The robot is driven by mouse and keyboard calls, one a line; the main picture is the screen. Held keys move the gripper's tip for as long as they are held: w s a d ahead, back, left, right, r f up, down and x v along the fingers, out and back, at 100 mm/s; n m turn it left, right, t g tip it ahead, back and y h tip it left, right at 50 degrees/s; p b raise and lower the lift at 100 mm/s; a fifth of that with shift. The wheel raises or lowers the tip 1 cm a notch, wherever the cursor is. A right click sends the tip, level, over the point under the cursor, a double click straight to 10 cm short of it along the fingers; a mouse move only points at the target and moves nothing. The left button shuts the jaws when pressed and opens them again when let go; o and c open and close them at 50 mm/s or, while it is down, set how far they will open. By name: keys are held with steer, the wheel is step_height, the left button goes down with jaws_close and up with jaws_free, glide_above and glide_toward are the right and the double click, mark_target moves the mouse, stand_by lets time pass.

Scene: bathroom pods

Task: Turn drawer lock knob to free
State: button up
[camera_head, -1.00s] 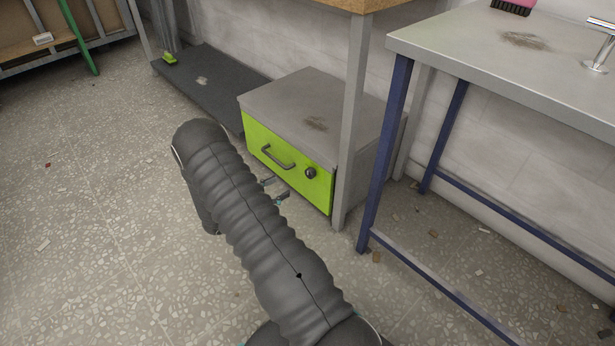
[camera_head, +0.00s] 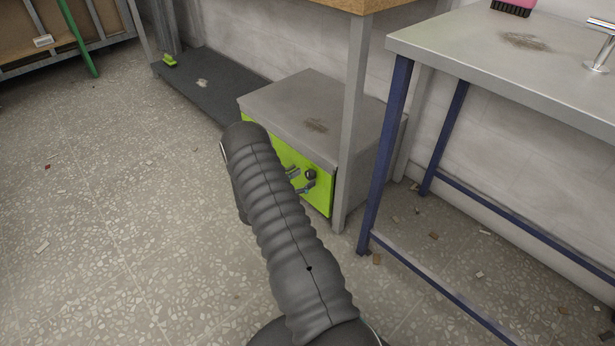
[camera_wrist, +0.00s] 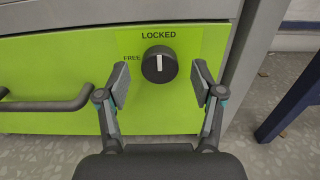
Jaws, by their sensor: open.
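The dark round lock knob (camera_wrist: 160,64) is on the green drawer front (camera_wrist: 60,58), with a pale mark pointing up toward the word LOCKED. The word FREE is printed to its left. In the wrist view my open gripper (camera_wrist: 160,84) has one finger on each side of the knob and slightly below it, with gaps showing and nothing held. In the head view my gripper (camera_head: 300,181) is in front of the drawer front, close to the knob (camera_head: 311,174). My arm hides the left part of the drawer there.
The drawer handle (camera_wrist: 50,104) is left of my gripper. A grey table leg (camera_head: 350,135) stands just right of the cabinet (camera_head: 290,98), and a blue-legged table (camera_head: 385,150) is further right.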

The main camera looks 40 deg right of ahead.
steer(key=shift+w+d, duration=0.1)
steer(key=shift+d, duration=0.95)
steer(key=c, duration=1.1)
